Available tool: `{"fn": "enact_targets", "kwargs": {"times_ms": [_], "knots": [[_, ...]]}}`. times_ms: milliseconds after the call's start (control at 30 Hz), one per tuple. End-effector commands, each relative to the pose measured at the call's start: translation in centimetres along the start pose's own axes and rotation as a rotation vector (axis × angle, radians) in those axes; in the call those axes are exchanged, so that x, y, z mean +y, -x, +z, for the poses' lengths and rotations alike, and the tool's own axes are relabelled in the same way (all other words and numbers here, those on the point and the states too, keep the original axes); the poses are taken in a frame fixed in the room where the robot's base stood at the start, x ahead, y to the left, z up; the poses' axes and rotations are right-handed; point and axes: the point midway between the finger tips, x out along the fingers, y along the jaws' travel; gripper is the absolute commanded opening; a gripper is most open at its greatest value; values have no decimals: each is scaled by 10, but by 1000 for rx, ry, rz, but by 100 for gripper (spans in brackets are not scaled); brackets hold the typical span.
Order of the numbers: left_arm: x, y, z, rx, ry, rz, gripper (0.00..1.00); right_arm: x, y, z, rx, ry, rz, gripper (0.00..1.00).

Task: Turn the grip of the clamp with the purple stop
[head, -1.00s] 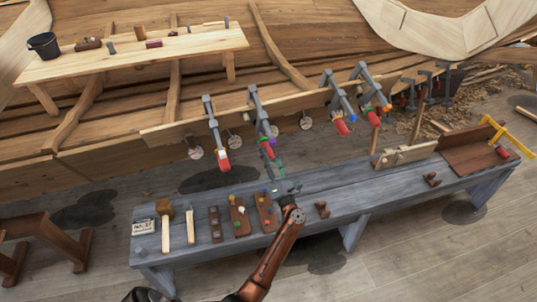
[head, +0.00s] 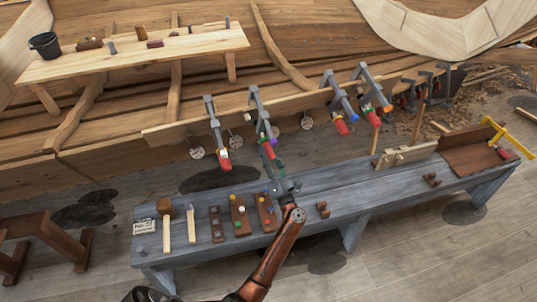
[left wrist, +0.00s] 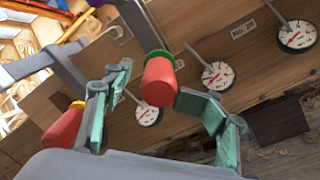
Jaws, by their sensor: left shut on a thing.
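Several grey clamps with red grips hold a plank on the hull. My left gripper (head: 268,150) is at the second clamp from the left (head: 258,112), which shows a small blue-purple patch (head: 275,131) near its lower end; the exact colour is hard to tell. Another red grip with an orange collar (left wrist: 65,127) hangs to the left. My right gripper is out of view.
The blue-grey bench (head: 340,207) below bears mallets, pegboards and a brown tray. Neighbouring clamps hang at the left (head: 214,125) and right (head: 337,95). Round dials (left wrist: 217,76) hang along the hull behind the grip.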

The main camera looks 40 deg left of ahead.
Motion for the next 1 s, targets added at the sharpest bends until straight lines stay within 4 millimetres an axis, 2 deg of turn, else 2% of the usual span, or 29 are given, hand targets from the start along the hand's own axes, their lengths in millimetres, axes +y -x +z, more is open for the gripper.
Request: {"fn": "enact_targets", "kwargs": {"times_ms": [167,400,600,767,1000], "knots": [[10,-6,8,-1,3,10,44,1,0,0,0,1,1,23],[41,-24,34,3,2,15,44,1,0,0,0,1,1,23],[58,-34,55,3,2,6,44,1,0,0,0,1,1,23],[65,-39,63,1,-2,3,44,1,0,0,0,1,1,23],[66,-39,64,1,-2,1,44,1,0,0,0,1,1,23]]}}
